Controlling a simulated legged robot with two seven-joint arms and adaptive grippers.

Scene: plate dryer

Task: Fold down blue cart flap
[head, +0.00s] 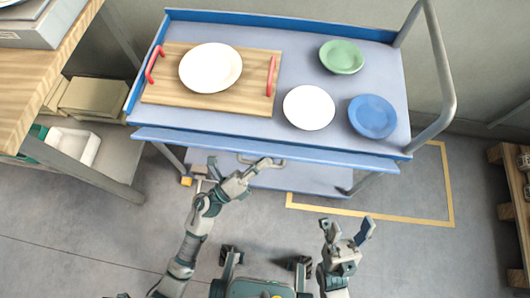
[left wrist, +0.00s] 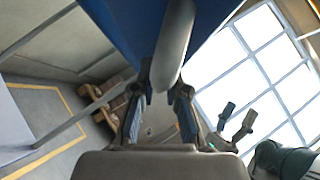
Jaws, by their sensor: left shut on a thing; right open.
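The blue cart (head: 300,130) stands in front of me. Its flap (head: 230,144) shows in the head view as a long narrow blue strip along the near edge of the top. My left gripper (head: 268,163) is just below that strip, near its middle. In the left wrist view its fingers (left wrist: 160,88) are closed on both sides of a rounded grey bar (left wrist: 175,45), with blue panel (left wrist: 128,22) beside it. How the bar joins the flap is hidden. My right gripper (head: 348,226) is open and empty, away from the cart over the floor.
On the cart top are a wooden tray (head: 160,94) with a white plate (head: 210,68), another white plate (head: 309,108), a green plate (head: 341,57) and a blue plate (head: 372,116). A grey push handle (head: 445,75) is at right, a wooden table (head: 40,85) at left.

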